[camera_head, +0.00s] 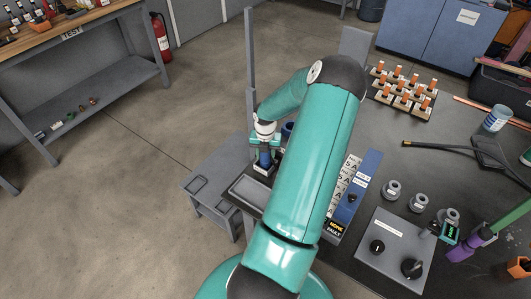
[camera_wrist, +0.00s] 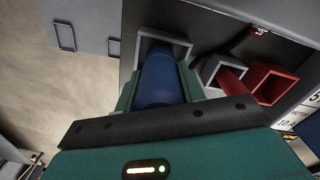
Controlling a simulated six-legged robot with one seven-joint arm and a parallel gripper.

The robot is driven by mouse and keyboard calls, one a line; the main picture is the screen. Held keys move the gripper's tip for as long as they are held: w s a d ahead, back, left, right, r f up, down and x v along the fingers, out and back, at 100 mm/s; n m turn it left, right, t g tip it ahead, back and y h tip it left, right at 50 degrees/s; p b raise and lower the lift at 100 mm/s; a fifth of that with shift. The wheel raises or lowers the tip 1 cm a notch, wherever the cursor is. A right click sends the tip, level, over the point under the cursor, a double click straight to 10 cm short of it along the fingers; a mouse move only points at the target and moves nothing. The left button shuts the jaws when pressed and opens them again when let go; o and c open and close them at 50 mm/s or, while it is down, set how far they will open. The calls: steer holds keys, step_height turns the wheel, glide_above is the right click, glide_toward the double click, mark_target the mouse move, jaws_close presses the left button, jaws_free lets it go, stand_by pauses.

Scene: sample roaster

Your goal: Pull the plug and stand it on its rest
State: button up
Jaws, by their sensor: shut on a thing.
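My gripper (camera_head: 265,141) points down beside the dark bench, largely below my teal arm in the head view. In the wrist view my gripper (camera_wrist: 160,90) is shut on a blue cylindrical plug (camera_wrist: 164,76), with a green finger on each side. The plug (camera_head: 265,159) also shows below the fingers in the head view. Its far end lines up with a grey square frame (camera_wrist: 141,44); I cannot tell whether it sits inside the frame or just above it.
Another grey square opening (camera_wrist: 208,70) and a red square one (camera_wrist: 270,84) lie to the right in the wrist view. A grey post (camera_head: 251,70) stands close behind my gripper. A grey cabinet (camera_head: 210,185) is to the left. Labelled panels (camera_head: 347,185) stand to the right.

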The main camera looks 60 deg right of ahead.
steer(key=shift+f, duration=0.55)
steer(key=o, duration=1.2)
step_height(320, 180, up, 14)
steer(key=shift+f, duration=0.1)
